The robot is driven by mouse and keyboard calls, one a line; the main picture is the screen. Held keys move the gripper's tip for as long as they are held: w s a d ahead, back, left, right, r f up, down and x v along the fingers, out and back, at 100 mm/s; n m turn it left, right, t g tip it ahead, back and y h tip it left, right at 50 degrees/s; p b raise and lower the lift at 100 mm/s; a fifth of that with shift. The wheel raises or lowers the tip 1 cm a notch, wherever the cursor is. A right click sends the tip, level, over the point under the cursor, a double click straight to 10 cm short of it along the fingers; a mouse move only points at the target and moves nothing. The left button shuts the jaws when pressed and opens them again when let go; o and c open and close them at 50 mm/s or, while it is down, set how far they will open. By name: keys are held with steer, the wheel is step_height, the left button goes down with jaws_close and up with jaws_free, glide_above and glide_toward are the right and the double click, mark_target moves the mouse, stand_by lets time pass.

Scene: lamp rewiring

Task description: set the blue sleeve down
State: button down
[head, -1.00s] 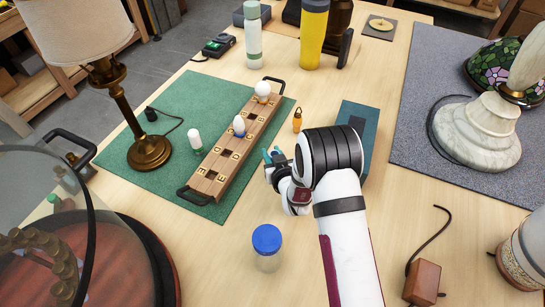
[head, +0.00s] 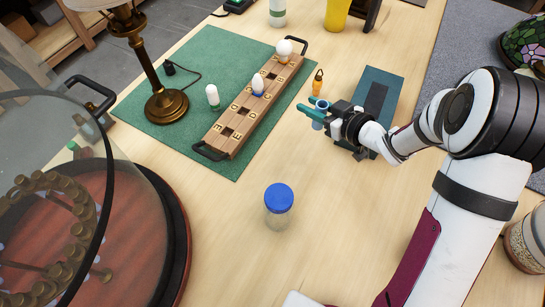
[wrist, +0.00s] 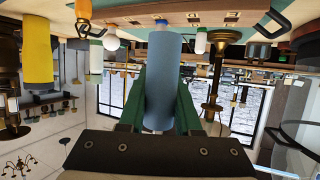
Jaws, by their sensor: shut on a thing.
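The blue sleeve (wrist: 162,85) is a plain light-blue cylinder, seen large in the wrist view. My gripper (wrist: 163,97) is shut on it, one green finger along each side. In the head view my gripper (head: 316,112) is right of the wooden rack, just in front of a small orange item. The sleeve shows there only as a small light-blue piece (head: 320,105) between the green fingers. I cannot tell whether its lower end touches the table.
The lettered wooden rack (head: 255,105) holds bulbs on the green mat (head: 190,60). A white bulb (head: 212,96) and brass lamp (head: 166,105) stand left. The orange item (head: 317,82) and dark teal box (head: 385,80) are close to my gripper. A blue-lidded jar (head: 279,205) stands in front.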

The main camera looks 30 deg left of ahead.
steer(key=s+d+f+n+g, duration=0.2)
steer(key=s+n+g, duration=0.55)
steer(key=s, duration=0.35)
steer(key=shift+g+y, duration=0.3)
steer(key=shift+g, duration=0.25)
steer(key=x, duration=0.4)
steer(key=f+x, duration=0.1)
steer(key=x, duration=0.3)
steer(key=s+d+x, duration=0.1)
steer(key=x, duration=0.3)
steer(key=shift+s+a+f, duration=0.1)
steer(key=shift+f, duration=0.3)
step_height(320, 180, down, 4)
steer(key=shift+a+f, duration=0.1)
steer(key=shift+a, duration=0.05)
steer(key=shift+f, duration=0.1)
steer(key=c, duration=0.6)
jaws_free()
